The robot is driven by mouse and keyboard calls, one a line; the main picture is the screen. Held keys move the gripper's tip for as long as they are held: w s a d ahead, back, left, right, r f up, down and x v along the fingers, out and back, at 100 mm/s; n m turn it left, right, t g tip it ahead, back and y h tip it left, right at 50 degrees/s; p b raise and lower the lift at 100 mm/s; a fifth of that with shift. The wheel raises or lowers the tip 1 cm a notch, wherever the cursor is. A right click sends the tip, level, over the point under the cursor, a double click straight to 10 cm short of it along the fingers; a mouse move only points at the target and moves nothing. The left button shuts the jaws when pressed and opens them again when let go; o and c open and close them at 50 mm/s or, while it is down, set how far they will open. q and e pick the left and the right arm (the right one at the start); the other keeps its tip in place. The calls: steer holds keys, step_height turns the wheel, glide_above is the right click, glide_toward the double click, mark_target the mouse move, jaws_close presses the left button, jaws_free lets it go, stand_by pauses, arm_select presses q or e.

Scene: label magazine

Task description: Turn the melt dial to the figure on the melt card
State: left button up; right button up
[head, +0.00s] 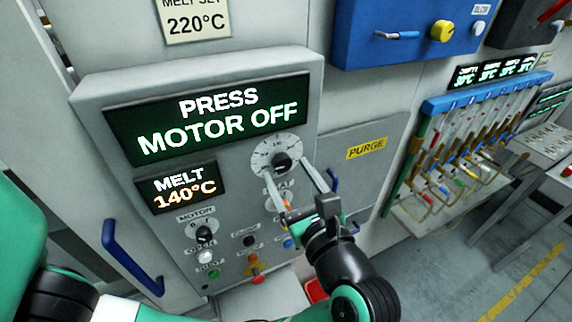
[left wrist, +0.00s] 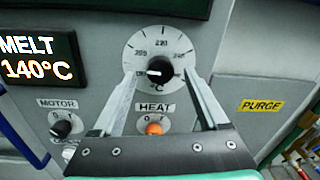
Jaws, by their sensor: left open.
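The melt card (head: 197,22) at the top left reads MELT SET 220°C. The melt dial (head: 281,160) has a black knob on a round pale scale; it also shows in the left wrist view (left wrist: 160,68). Its white mark points left in the wrist view, toward the scale's lower left; the small figures are hard to read. My left gripper (head: 286,170) is open, its two long pale fingers reaching up to either side of the knob. I cannot tell whether they touch it. The melt display (head: 178,188) reads 140°C. My right gripper is out of view.
Below the dial are the heat switch (left wrist: 154,128), the motor switch (head: 204,234) and several buttons. A display (head: 215,115) above reads PRESS MOTOR OFF. A blue handle (head: 130,257) sticks out at lower left. A purge panel (head: 370,165) is at right.

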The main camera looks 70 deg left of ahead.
arm_select(q)
steer(key=shift+a, duration=0.95)
jaws_close()
steer(key=shift+m, duration=0.3)
